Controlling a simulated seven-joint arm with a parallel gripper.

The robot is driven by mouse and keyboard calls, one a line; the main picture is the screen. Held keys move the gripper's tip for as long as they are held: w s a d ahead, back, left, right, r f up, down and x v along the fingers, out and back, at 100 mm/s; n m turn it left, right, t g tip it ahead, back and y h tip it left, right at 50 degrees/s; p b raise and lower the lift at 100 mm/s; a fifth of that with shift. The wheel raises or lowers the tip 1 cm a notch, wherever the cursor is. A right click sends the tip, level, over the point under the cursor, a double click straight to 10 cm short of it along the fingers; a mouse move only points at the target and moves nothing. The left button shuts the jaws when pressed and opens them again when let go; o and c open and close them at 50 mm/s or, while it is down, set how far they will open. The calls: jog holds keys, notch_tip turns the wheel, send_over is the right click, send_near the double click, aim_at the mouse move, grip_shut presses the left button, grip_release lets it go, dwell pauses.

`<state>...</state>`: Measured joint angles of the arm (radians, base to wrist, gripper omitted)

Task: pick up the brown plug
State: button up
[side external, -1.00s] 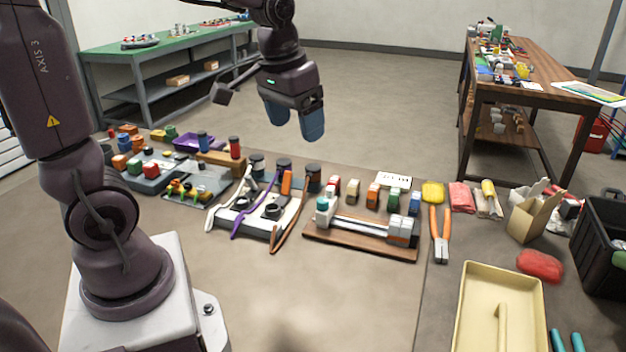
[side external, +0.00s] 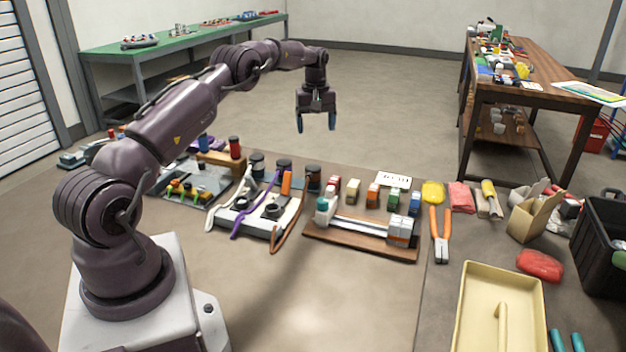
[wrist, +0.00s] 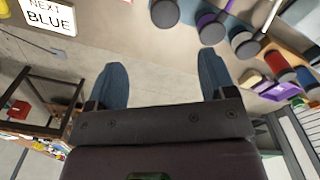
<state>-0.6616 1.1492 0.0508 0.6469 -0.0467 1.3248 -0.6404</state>
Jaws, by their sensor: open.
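The brown plug (side external: 314,174) appears to be the dark, round-topped cylinder at the head of the brown cable (side external: 289,222), rightmost of three such plugs behind the pale cable board (side external: 258,228). My gripper (side external: 316,124) is open and empty, high above and beyond the plugs. Its two blue fingers point down. In the wrist view my gripper (wrist: 162,62) has bare floor between its fingers.
Purple-cable (side external: 284,164) and white-cable (side external: 257,162) plugs stand close to the left of it. A wooden board with a rail (side external: 330,238) lies to the right. A white sign (side external: 394,179) stands behind.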

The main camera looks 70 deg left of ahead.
send_over(313, 166)
jog(key=d, duration=0.1)
jog(key=shift+n, duration=0.3)
notch_tip(313, 166, down, 8)
jog(key=shift+r, duration=0.2)
jog(key=shift+a+f, duration=0.2)
jog(key=shift+f, duration=1.2)
jog(key=shift+a+f, duration=0.2)
jog(key=shift+f, duration=1.2)
jog(key=c, duration=1.1)
jog(key=shift+r, duration=0.1)
